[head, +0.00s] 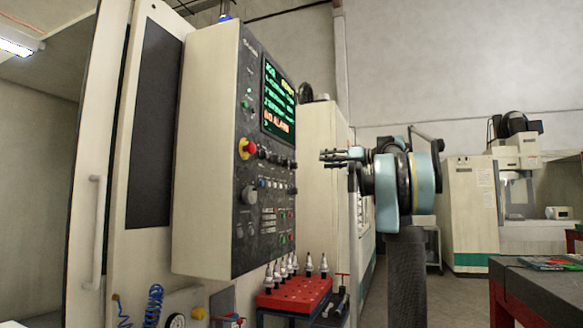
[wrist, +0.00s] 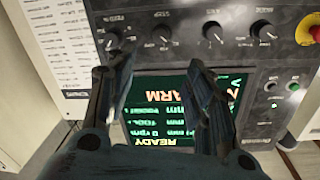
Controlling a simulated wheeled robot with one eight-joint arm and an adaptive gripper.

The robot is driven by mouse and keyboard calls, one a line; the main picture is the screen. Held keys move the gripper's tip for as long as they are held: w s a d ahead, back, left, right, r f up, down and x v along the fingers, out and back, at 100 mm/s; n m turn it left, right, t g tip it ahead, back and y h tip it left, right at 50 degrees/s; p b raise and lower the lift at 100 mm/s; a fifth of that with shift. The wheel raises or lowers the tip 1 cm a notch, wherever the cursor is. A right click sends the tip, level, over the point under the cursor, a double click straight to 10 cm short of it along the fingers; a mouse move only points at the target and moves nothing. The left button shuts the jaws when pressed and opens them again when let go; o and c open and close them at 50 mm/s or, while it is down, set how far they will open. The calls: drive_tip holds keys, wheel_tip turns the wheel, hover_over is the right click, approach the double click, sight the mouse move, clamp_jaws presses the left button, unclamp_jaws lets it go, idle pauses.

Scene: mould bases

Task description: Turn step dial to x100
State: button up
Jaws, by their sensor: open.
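The step dial is one of a row of black knobs with white pointers on the dark control panel (head: 265,190). In the head view the row (head: 277,159) runs below the screen, right of the red emergency stop. In the wrist view the panel appears upside down, with knobs at the top, including one (wrist: 162,35) above the gap between my fingers.
The lit screen (head: 279,102) sits above the knobs. The red emergency stop (head: 246,149) sticks out at the row's left end. Below the panel, a red rack (head: 295,295) holds several tool holders. A dark-topped table (head: 545,285) stands at the right.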

sight(286, 162)
drive_tip(key=x, duration=1.6)
drive_tip(key=shift+a, duration=0.35)
drive_tip(key=c, duration=1.1)
